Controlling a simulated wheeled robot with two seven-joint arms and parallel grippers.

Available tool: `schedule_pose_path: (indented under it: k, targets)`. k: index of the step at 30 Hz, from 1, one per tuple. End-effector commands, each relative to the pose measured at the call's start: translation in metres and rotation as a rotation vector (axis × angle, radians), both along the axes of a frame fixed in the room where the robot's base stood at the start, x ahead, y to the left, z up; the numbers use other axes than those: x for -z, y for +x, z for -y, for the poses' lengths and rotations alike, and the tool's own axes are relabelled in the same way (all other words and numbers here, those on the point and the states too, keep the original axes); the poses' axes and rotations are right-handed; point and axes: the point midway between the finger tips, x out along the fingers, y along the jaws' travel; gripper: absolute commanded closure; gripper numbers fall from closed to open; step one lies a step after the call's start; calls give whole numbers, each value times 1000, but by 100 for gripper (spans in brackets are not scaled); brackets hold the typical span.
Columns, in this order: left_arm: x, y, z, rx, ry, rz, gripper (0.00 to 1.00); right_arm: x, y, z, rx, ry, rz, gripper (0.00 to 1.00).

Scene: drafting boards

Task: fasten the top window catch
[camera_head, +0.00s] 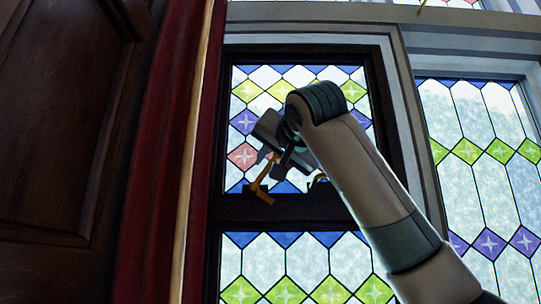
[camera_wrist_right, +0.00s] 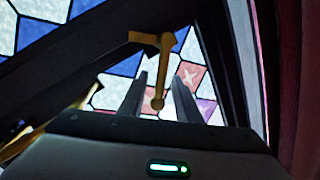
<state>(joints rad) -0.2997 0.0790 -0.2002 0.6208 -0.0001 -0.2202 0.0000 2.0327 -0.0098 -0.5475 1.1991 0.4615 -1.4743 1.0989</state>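The brass window catch (camera_head: 262,178) sits on the dark middle rail of the window at its left part, with its lever standing up and tilted to the right. My right gripper (camera_head: 273,158) is at the upper end of the lever. In the right wrist view the catch (camera_wrist_right: 164,62) shows its lever between the two fingers of the gripper (camera_wrist_right: 159,84), with gaps on both sides. The fingers are open. My left gripper is in neither view.
A second brass piece (camera_head: 318,180) shows beside my right arm, mostly hidden by it. A dark red curtain (camera_head: 160,150) hangs close to the left of the window. A dark wooden panel (camera_head: 60,120) stands further left. Patterned leaded glass (camera_head: 310,262) lies below the rail.

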Motion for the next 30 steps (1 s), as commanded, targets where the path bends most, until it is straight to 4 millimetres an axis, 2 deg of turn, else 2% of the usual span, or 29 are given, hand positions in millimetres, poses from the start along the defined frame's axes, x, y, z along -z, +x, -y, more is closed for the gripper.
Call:
schedule_pose_path:
  k: [4,13,17,30]
  targets:
    - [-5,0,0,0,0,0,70,0,6,-2,0,0,0,70]
    - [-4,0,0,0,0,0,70,0,7,-2,1,0,1,70]
    - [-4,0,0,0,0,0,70,0,6,-2,1,0,1,100]
    - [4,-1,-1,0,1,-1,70,4,6,-1,-1,29,1,100]
